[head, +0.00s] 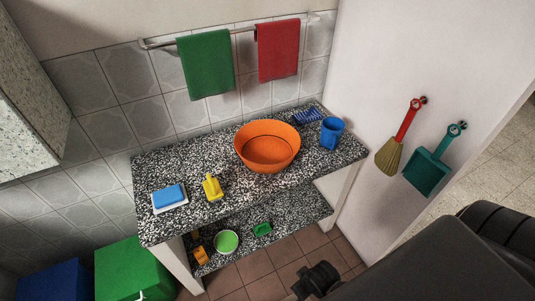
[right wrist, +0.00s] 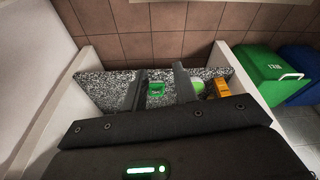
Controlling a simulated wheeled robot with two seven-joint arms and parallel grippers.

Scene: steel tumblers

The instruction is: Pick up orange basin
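The orange basin (head: 267,147) stands upright on the speckled counter (head: 225,160), right of its middle. It looks empty, and nothing touches it from above. In the right wrist view, my right gripper (right wrist: 158,78) is open, with its two dark fingers apart and nothing held between them. It faces the lower shelf (right wrist: 98,88); the basin is not in that view. In the head view my dark right arm fills the lower right corner, well apart from the basin. My left gripper is not in view.
A blue cup (head: 331,133) and a blue brush (head: 308,117) are close right of the basin. Green (head: 206,65) and red (head: 278,50) towels hang behind. A wall stands right; a green bin (head: 130,270) is lower left.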

